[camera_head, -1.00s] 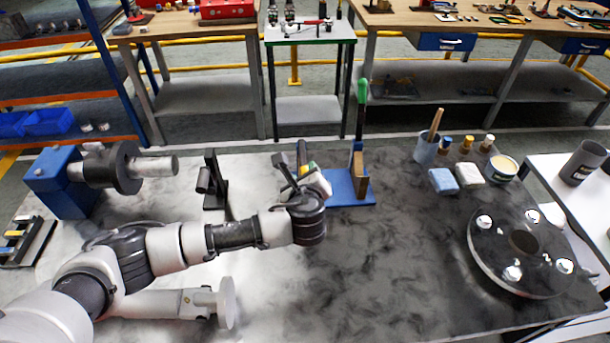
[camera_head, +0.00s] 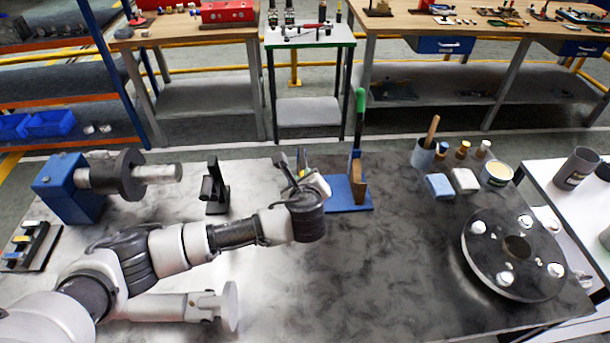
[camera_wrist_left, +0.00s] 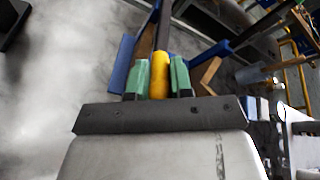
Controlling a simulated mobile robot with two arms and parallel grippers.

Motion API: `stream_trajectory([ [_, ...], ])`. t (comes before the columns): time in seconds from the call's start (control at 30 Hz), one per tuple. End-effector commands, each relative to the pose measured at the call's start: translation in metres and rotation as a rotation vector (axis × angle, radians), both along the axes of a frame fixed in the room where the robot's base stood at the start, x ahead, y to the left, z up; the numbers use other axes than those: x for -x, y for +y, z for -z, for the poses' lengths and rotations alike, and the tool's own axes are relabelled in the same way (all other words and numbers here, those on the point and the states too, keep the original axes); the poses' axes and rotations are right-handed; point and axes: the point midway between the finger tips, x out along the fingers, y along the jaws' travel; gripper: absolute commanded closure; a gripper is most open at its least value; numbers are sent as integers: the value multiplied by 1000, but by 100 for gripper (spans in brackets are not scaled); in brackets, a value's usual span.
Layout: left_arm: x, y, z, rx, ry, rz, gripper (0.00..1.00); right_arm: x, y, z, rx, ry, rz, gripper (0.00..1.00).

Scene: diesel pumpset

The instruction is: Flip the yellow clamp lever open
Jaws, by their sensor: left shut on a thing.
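The yellow clamp lever (camera_wrist_left: 160,75) shows in the left wrist view as a short yellow bar between the green fingertips. My left gripper (camera_wrist_left: 159,80) is shut on it. In the head view my left gripper (camera_head: 306,184) is at the left edge of a blue base plate (camera_head: 341,193), and my wrist hides most of the lever there. A dark bar runs up beyond the lever in the wrist view. A brown block (camera_head: 359,185) and an upright dark rod with a green grip (camera_head: 360,100) stand on the blue plate. My right gripper is not in view.
A black stand (camera_head: 214,188) is left of the gripper. A blue block with a shaft and disc (camera_head: 75,190) is at the far left. A flanged disc (camera_head: 490,270), cups and cloths are at the right. The dark table middle is clear.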

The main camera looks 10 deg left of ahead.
Motion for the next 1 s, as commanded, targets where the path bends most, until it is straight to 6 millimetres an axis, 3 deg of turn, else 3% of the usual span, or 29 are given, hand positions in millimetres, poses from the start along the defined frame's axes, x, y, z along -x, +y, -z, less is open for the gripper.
stream_trajectory([
  [0.03, -1, 1, -15, 6, 31, -4, 100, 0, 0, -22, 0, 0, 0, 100],
  [0.2, -4, 1, -32, 29, 143, -3, 100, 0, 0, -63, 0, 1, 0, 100],
  [0.5, -15, 3, -53, 69, 340, -3, 100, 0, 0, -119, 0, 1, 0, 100],
  [0.7, -23, 5, -61, 89, 443, -3, 100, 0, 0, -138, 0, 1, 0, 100],
  [1.0, -29, 6, -65, 103, 514, -2, 100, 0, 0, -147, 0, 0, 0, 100],
])
